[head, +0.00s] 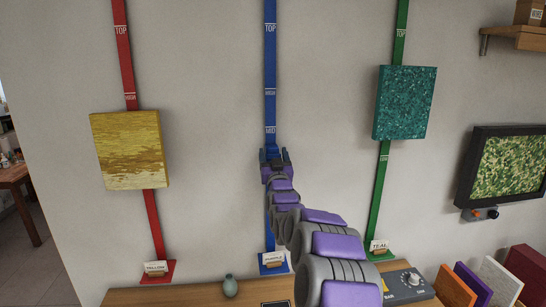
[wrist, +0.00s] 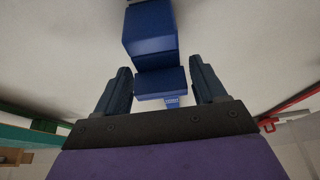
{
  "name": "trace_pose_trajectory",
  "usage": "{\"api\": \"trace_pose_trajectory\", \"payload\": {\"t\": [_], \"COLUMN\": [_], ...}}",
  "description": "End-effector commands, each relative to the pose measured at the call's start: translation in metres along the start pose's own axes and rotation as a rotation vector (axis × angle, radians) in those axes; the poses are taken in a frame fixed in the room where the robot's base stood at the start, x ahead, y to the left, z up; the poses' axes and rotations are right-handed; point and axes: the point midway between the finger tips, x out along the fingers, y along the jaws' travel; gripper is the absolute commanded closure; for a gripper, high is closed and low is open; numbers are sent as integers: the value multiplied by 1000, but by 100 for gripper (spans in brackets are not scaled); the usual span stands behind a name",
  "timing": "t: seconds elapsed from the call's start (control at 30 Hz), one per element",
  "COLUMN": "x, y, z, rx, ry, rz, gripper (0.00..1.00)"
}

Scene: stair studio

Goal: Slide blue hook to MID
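The blue rail (head: 270,60) runs up the wall with TOP, HIGH and MID labels. The MID label (head: 270,130) is just above my gripper (head: 274,154). The blue hook (wrist: 160,83) lies between my two fingers (wrist: 162,88) in the wrist view, with a narrow gap showing at the right finger. My gripper looks open around it, one finger on each side. In the head view my gripper and arm hide most of the hook, so its exact height against MID is hard to tell.
A yellow panel (head: 130,150) hangs on the red rail (head: 122,60) at left. A teal panel (head: 404,103) hangs on the green rail (head: 401,35) at right. A wooden table (head: 190,295) below holds a small vase (head: 230,286) and a grey box with a dial (head: 405,287).

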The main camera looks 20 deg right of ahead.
Motion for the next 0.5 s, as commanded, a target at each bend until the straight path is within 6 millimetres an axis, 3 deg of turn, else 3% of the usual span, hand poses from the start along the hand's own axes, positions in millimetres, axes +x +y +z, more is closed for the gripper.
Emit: {"api": "trace_pose_trajectory", "payload": {"t": [0.07, 0.5], "x": [0, 0], "y": [0, 0], "z": [0, 0], "rx": [0, 0], "ry": [0, -1], "rz": [0, 1], "gripper": [38, 80]}}
